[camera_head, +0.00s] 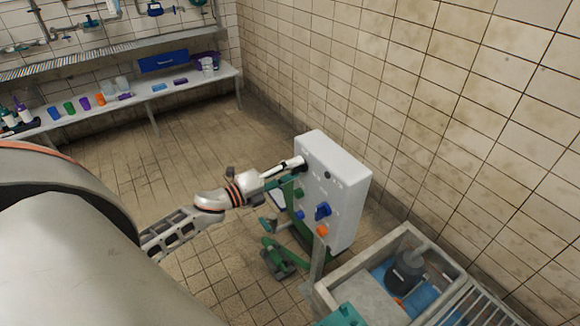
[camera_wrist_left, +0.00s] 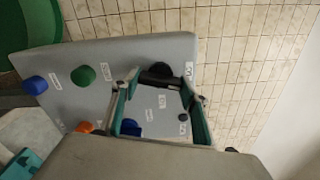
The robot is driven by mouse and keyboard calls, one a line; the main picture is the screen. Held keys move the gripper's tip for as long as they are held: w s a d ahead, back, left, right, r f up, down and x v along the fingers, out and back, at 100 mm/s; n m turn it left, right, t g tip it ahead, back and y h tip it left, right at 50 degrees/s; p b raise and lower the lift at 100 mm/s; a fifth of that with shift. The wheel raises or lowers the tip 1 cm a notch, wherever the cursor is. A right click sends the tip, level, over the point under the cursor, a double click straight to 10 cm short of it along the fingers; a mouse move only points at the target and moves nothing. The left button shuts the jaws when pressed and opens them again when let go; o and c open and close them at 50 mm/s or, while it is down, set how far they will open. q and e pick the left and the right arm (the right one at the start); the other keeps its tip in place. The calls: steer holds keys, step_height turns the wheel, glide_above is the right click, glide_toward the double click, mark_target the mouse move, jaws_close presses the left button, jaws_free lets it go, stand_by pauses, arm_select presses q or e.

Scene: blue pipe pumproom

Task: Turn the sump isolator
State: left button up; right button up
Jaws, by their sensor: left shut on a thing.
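A light grey control panel (camera_head: 345,190) stands on a post near the tiled wall; it fills the middle of the left wrist view (camera_wrist_left: 70,50). It carries a black handle (camera_wrist_left: 157,77), a green knob (camera_wrist_left: 83,75), a blue knob (camera_wrist_left: 35,85), an orange knob (camera_wrist_left: 83,127) and a blue handle (camera_head: 322,211). The labels are too small to read, so I cannot tell which is the sump isolator. My left gripper (camera_head: 298,164) is at the panel's upper left, shut on the black handle, which lies between its fingertips (camera_wrist_left: 160,82). My right gripper is not in view.
A concrete basin (camera_head: 335,290) with a dark pump (camera_head: 405,272) stands right of the panel's foot. Green equipment (camera_head: 280,258) is on the floor below the panel. A shelf bench (camera_head: 135,98) with cups lines the back wall. The floor at centre left is clear.

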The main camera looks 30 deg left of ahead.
arm_select(q)
steer(key=shift+n+p, duration=0.95)
steer(key=shift+n, duration=0.75)
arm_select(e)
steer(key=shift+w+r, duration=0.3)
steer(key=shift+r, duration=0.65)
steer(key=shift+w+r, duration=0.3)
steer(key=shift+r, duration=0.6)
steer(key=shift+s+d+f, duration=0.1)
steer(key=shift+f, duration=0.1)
arm_select(q)
steer(key=o, duration=1.1)
steer(key=v, duration=1.2)
steer(key=shift+f, duration=0.1)
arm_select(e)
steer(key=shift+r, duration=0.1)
